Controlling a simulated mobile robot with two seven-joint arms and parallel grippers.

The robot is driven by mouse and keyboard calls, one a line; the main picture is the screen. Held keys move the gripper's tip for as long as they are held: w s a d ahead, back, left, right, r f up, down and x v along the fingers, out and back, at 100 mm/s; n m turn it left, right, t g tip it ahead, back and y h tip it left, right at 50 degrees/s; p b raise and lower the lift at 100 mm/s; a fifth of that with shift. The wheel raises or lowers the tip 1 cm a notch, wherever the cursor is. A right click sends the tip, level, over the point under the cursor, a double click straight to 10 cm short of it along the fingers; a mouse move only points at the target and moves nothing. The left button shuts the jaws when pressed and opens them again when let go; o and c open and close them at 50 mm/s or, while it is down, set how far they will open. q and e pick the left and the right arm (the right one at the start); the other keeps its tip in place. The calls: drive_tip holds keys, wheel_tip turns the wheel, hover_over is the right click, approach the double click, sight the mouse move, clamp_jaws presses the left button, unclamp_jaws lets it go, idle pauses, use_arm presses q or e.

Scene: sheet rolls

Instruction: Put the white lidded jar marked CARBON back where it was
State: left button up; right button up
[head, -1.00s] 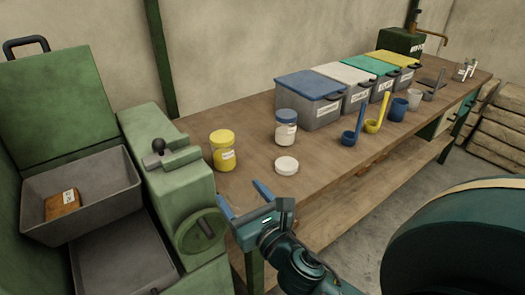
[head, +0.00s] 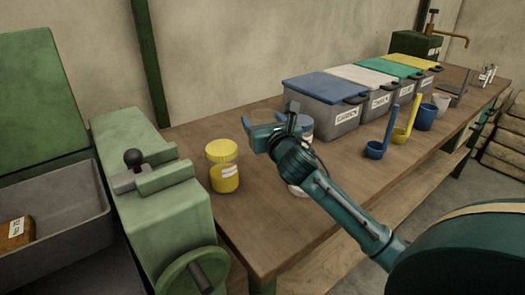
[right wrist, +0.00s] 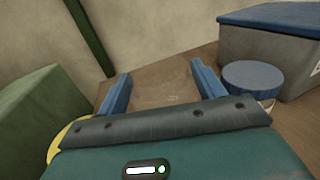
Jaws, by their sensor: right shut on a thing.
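My right gripper (head: 270,139) reaches over the bench in front of a blue-lidded jar. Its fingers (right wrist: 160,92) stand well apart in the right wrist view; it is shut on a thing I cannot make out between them. A white round lid-like shape (head: 297,190) shows low on the bench, mostly hidden behind my right arm. I can read no CARBON mark on it. The blue-lidded jar (head: 307,125) is partly covered by the gripper; its lid shows right of the fingers in the right wrist view (right wrist: 252,78). My left gripper is not in view.
A yellow-lidded jar (head: 222,168) stands at the bench's left, near a green machine (head: 150,215). Grey bins with coloured lids, the nearest blue (head: 325,87), line the back. Blue (head: 376,150) and yellow (head: 402,134) ladles and cups stand right. Bare bench (head: 245,215) lies in front.

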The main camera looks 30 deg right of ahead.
drive_tip(key=shift+f, duration=0.85)
wheel_tip(320, 180, down, 4)
drive_tip(key=shift+r+b, duration=0.15)
drive_tip(key=shift+b, duration=0.6)
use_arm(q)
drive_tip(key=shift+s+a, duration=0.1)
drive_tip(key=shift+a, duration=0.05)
use_arm(e)
drive_tip(key=shift+r, duration=0.1)
drive_tip(key=o, duration=1.2)
drive_tip(key=shift+c, duration=0.2)
